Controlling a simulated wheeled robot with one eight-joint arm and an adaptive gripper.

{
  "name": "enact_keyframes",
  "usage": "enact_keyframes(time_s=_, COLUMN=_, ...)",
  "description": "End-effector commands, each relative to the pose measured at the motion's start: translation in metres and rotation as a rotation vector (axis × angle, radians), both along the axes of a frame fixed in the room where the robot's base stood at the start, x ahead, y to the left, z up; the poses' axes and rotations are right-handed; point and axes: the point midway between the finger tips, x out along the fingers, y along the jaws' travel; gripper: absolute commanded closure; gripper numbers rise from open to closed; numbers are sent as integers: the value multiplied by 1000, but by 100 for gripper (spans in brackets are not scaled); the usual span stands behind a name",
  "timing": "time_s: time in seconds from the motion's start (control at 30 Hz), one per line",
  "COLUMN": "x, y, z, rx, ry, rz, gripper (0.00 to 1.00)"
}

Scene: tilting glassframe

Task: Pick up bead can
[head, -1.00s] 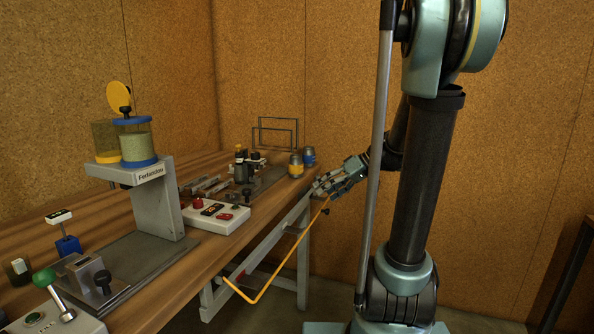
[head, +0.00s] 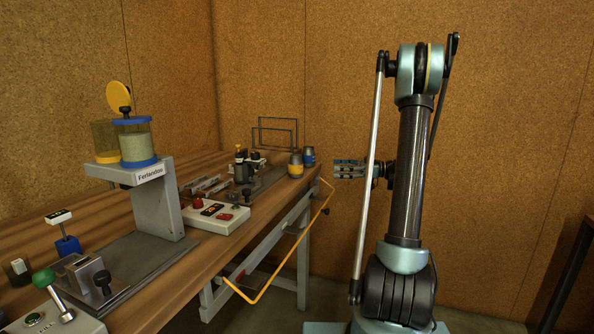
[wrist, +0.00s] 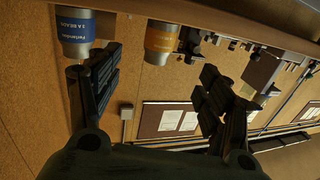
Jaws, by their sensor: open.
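The bead can, silver with a blue label reading "BEADS", stands near the far end of the bench, and it shows in the head view (head: 309,156). In the wrist view, where the scene appears upside down, the bead can (wrist: 76,32) is at upper left, just beyond the left finger. A similar can with a yellow-orange label (head: 296,166) stands beside it; in the wrist view this can (wrist: 162,40) appears between the fingers. My gripper (head: 336,168) is level, open and empty, to the right of both cans and apart from them. Its spread fingers show in the wrist view (wrist: 160,72).
The wooden bench (head: 190,268) carries a dispenser stand (head: 165,195), a control box with red buttons (head: 217,217) and a dark bottle (head: 241,165). A wire frame (head: 277,133) stands behind the cans. A yellow bent rod (head: 300,245) runs along the bench's front edge.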

Motion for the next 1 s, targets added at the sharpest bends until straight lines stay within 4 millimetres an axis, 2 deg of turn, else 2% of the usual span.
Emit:
enact_keyframes(time_s=0.17, x=3, y=9, z=-1, rx=12, ry=-20, rz=3, gripper=28)
enact_keyframes(time_s=0.7, x=10, y=101, z=-1, rx=12, ry=-18, rz=4, gripper=28)
enact_keyframes(time_s=0.83, x=12, y=115, z=-1, rx=12, ry=-18, rz=3, gripper=28)
enact_keyframes(time_s=1.0, x=12, y=121, z=-1, rx=12, ry=-18, rz=2, gripper=28)
